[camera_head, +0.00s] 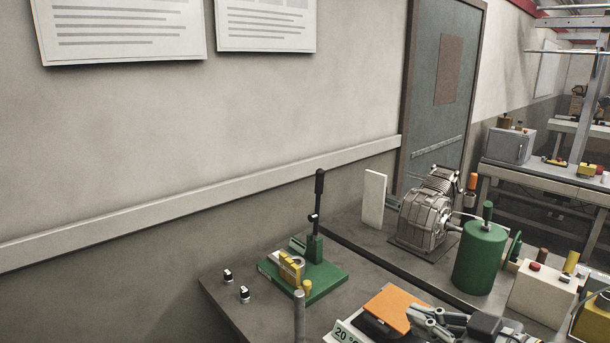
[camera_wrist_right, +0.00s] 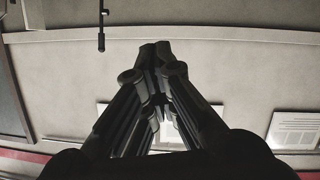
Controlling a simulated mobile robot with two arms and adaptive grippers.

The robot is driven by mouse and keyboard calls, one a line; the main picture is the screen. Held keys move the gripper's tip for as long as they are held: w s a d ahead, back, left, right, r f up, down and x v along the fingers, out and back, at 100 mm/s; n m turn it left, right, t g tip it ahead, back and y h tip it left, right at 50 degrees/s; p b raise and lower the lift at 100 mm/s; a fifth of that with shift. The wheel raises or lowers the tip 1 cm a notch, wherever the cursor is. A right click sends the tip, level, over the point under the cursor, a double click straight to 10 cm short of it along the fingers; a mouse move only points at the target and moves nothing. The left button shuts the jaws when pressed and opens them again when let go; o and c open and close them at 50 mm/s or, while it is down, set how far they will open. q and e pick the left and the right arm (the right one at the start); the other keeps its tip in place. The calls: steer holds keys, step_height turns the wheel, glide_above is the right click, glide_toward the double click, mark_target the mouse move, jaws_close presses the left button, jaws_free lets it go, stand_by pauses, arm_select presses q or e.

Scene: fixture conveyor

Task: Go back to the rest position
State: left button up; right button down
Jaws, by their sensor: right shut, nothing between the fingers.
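My right gripper (camera_head: 424,318) shows at the bottom of the head view, in front of the bench and close to an orange plate. In the right wrist view its dark fingers (camera_wrist_right: 155,48) come together at the tips, shut with nothing between them. My left gripper is in neither view.
A green base with a black lever (camera_head: 318,190) and a yellow fixture (camera_head: 291,266) stands on the grey bench. Two small knobs, a grey post (camera_head: 299,315) and the orange plate (camera_head: 392,307) are near it. Behind are a metal motor (camera_head: 425,222) and green cylinder (camera_head: 480,258).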

steer(key=s+f+m+g+h, duration=0.2)
steer(key=s+f, duration=0.2)
steer(key=f, duration=0.6)
steer(key=s+f+m+g+h, duration=0.1)
steer(key=s+f+m+h, duration=0.2)
steer(key=f, duration=0.6)
steer(key=s+d+f+m+g+h, duration=0.1)
steer(key=s+f+g+h, duration=0.15)
steer(key=s+f, duration=0.4)
steer(key=s+f+m+g+h, duration=0.1)
steer(key=s+f+m+g, duration=0.15)
steer(key=s, duration=0.65)
step_height(320, 180, down, 35)
steer(key=n+g+b, duration=0.1)
steer(key=b, duration=0.9)
arm_select(q)
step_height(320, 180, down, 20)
steer(key=b, duration=1)
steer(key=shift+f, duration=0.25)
arm_select(e)
steer(key=s+d+f, duration=0.1)
steer(key=s+f, duration=0.5)
steer(key=f, duration=0.3)
steer(key=s+d+f+g, duration=0.1)
steer(key=s+f, duration=0.5)
steer(key=f, duration=0.3)
steer(key=s+d+f, duration=0.1)
steer(key=s+f, duration=0.5)
steer(key=f, duration=0.4)
